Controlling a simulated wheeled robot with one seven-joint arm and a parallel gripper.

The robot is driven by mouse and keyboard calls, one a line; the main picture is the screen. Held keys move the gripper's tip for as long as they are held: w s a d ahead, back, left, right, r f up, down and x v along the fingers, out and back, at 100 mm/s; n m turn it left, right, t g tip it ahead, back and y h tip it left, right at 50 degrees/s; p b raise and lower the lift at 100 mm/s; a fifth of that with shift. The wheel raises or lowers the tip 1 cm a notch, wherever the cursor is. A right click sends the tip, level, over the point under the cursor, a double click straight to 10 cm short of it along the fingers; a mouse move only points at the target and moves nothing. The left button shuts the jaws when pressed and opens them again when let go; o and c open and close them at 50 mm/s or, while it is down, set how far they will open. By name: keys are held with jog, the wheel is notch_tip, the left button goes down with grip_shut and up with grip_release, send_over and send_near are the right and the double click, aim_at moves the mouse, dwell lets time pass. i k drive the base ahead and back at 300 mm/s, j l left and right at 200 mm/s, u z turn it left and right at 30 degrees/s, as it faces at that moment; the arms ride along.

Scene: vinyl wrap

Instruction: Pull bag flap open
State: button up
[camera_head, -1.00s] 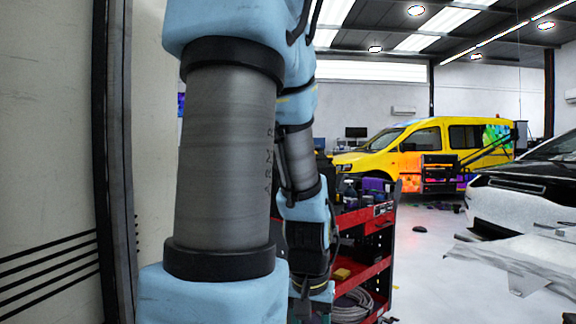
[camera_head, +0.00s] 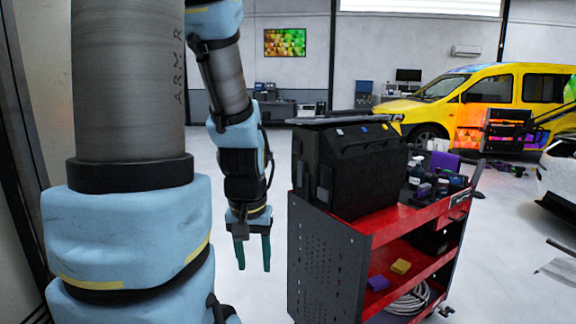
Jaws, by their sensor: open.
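A black bag (camera_head: 350,168) stands on the top shelf of a red tool cart (camera_head: 400,222). Its flat top flap (camera_head: 345,119) lies across the top of the bag and looks closed. Small coloured spots show along the bag's upper front. My gripper (camera_head: 254,252) hangs to the left of the cart, fingers pointing down, lower than the bag's base. Its two green fingers are apart with nothing between them. The gripper is clear of the bag and the flap.
Small bottles (camera_head: 417,172) and a purple item (camera_head: 446,161) stand right of the bag. A purple block (camera_head: 378,283), a yellow block (camera_head: 401,267) and a coiled hose (camera_head: 410,299) are on lower shelves. A yellow van (camera_head: 470,100) stands behind. Floor left of the cart is clear.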

aim_at(372, 164)
jog(key=i+j+u, duration=0.35)
jog(key=i+u, duration=0.35)
jog(key=i+j+u, duration=0.1)
jog(key=i+u, duration=0.15)
jog(key=u, duration=0.15)
jog(key=i+z, duration=0.2)
jog(key=i, duration=0.55)
jog(key=i+j+z, duration=0.2)
jog(key=i, duration=0.55)
jog(key=i+z, duration=0.6)
jog(key=z, duration=0.2)
jog(key=i+j+z, duration=0.15)
jog(key=i+z, duration=0.15)
jog(key=z, duration=0.15)
jog(key=i+j+z, duration=0.25)
jog(key=z, duration=0.15)
jog(key=i+j+z, duration=0.2)
jog(key=j+z, duration=0.2)
jog(key=i+j+z, duration=0.2)
jog(key=z, duration=0.2)
jog(key=i+j+z, duration=0.2)
jog(key=z, duration=0.25)
jog(key=i+j+z, duration=0.15)
jog(key=j+z, duration=0.7)
jog(key=i+j+z, duration=0.1)
jog(key=j+z, duration=0.65)
jog(key=j, duration=0.2)
jog(key=j+z, duration=0.4)
jog(key=k+j, duration=0.05)
jog(key=j, duration=0.05)
